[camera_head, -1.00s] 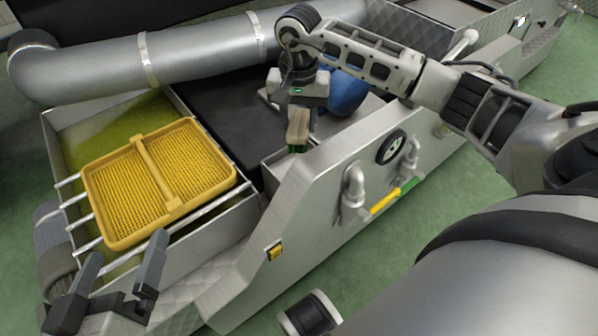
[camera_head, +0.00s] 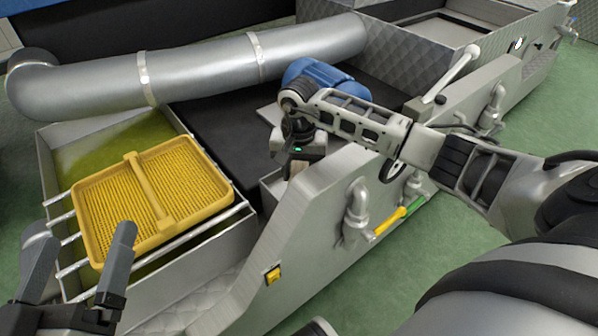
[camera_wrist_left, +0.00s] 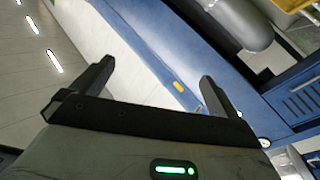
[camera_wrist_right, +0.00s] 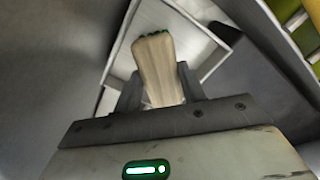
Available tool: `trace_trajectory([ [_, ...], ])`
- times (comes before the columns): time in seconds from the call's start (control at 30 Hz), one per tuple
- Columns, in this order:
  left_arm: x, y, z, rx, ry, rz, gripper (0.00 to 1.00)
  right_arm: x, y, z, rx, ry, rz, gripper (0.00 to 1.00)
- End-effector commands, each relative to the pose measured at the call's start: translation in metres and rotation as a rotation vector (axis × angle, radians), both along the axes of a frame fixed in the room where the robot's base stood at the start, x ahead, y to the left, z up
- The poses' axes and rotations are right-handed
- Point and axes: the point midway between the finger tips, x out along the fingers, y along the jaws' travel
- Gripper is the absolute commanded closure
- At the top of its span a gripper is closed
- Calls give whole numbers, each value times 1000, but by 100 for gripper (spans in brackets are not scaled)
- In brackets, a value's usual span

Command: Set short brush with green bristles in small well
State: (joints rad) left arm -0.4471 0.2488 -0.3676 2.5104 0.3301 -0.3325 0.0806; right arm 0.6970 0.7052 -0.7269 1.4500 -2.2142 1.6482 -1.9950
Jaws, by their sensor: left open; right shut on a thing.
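The short brush (camera_head: 297,170) has a pale wooden body, held below my right gripper (camera_head: 297,168), which is shut on it. In the right wrist view the brush (camera_wrist_right: 157,75) points away from the gripper (camera_wrist_right: 158,90), with a little green at its far end. The small well (camera_wrist_right: 207,62) shows there as a light-rimmed rectangular opening around the brush's far end. In the head view the well (camera_head: 268,184) is mostly behind the metal side panel, which hides the bristles. I cannot tell how deep they are. My left gripper (camera_head: 82,248) is open and empty, near the yellow basket.
A yellow mesh basket (camera_head: 110,190) sits on rails over an olive-green tank at left. A thick silver pipe (camera_head: 200,70) runs behind. A blue motor-like body (camera_head: 325,75) stands behind my right wrist. The metal side panel (camera_head: 300,215) rises in front of the well.

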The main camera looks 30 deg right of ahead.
Motion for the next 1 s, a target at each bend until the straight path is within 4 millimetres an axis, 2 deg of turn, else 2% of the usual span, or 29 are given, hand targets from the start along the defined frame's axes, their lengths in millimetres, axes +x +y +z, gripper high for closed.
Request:
trace_trajectory([
  [0.23, 2, 1, 3, 12, -40, 7, 0, 0, 0, -4, -1, 0, 0, 78],
  [0.27, 2, 1, 5, 14, -44, 6, 0, 0, 0, -3, -1, 0, 0, 51],
  [0.3, 2, 1, 5, 13, -43, 6, 0, 0, 0, -3, -1, 0, 0, 40],
  [0.33, 2, 1, 5, 13, -43, 6, 0, 0, 0, -3, -1, 1, 0, 38],
  [0.57, 2, 1, 5, 13, -42, 5, 0, 0, 0, -3, -1, 1, 0, 38],
  [0.7, 1, 0, 7, 3, -16, -3, 0, 0, 0, 4, 1, -1, 0, 38],
  [0.77, -2, -1, 0, -11, 37, -8, 0, 1, -1, 13, -1, -3, 1, 38],
  [0.83, -7, -3, -12, -35, 129, -14, 0, 1, -1, 27, -2, -4, 0, 38],
  [1.0, -17, -5, -26, -49, 263, -30, 0, 1, -1, 66, -3, -4, 0, 38],
])
